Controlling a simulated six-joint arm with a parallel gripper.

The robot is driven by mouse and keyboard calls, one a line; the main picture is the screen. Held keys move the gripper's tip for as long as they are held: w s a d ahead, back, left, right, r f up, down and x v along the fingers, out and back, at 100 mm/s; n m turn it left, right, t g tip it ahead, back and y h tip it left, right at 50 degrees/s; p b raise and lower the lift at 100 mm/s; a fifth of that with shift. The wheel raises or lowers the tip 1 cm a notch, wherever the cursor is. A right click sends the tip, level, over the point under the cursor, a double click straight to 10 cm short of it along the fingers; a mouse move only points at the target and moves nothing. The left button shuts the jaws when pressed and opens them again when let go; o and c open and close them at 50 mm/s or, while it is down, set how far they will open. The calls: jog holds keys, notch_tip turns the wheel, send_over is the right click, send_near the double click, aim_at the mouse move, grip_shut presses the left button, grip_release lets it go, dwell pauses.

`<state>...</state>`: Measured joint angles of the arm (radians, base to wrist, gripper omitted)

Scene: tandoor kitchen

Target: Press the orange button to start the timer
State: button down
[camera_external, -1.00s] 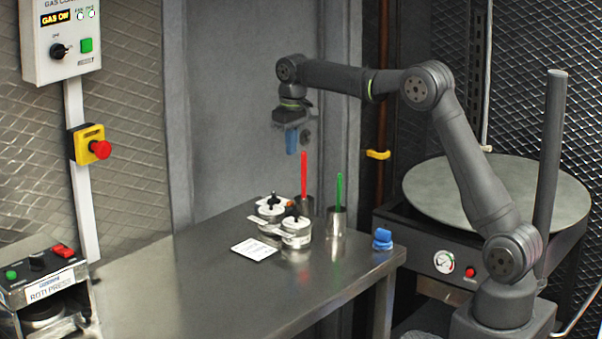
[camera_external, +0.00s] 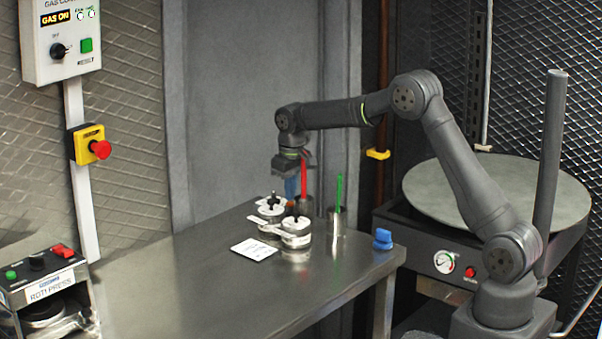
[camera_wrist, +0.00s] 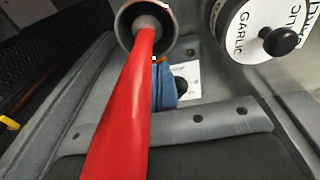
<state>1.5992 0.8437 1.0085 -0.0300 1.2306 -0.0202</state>
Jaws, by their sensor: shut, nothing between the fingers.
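A small orange spot (camera_external: 290,204), which looks like the orange button, shows behind the jars, beside the red-handled utensil's steel cup. In the wrist view only a tiny orange patch (camera_wrist: 158,59) shows near the fingertips, mostly hidden. My gripper (camera_external: 291,194) points down just above the orange spot, its blue fingers shut and empty. The blue fingers also show in the wrist view (camera_wrist: 163,88), partly behind the red utensil. I cannot tell whether the fingertips touch the button.
A red utensil (camera_external: 304,178) stands in a cup close beside my gripper. A green utensil (camera_external: 339,190) stands in another cup (camera_external: 336,225). Two lidded jars (camera_external: 296,240) and a white card (camera_external: 254,249) are in front. The counter's left front (camera_external: 200,290) is clear.

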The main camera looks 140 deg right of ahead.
aim_at(291, 203)
jog(key=shift+f, duration=0.35)
jog(key=shift+a+f, duration=0.1)
jog(key=shift+f, duration=1)
notch_tip(291, 203, up, 15)
jog(key=shift+w+a, duration=0.2)
jog(key=shift+a, duration=0.05)
